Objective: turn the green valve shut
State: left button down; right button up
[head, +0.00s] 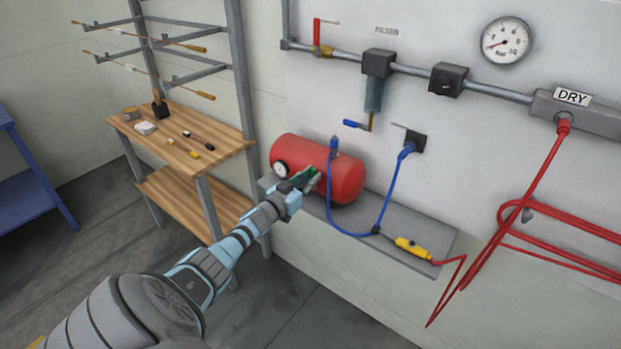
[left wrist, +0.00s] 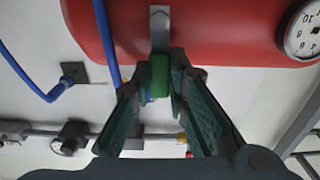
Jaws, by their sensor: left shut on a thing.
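The green valve handle (left wrist: 159,76) shows in the left wrist view, between my left gripper's fingertips, in front of the red tank (left wrist: 215,35). A grey metal strip (left wrist: 160,28) runs from it over the tank. My left gripper (left wrist: 160,88) is shut on the green handle, one finger on each side. In the head view my left gripper (head: 308,179) reaches the front of the red tank (head: 345,178), and its fingers largely hide the valve. How far the valve is turned I cannot tell. My right gripper is not in view.
The tank sits on a grey shelf (head: 420,232). A blue hose (head: 329,205) hangs close beside my gripper. A red hose (head: 520,195) and a yellow connector (head: 412,247) are to the right. A wooden bench with tools (head: 165,150) stands left. A pipe with a gauge (head: 505,41) runs above.

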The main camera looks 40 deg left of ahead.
pick_arm(q)
jog(key=shift+w+r, duration=0.1)
jog(key=shift+r, duration=0.25)
jog(key=c, duration=1.7)
grip_release()
jog(key=shift+o, duration=0.8)
jog(key=shift+f, duration=0.25)
jog(key=s+d, duration=0.1)
jog(key=s, duration=1.1)
jog(key=shift+d, duration=0.15)
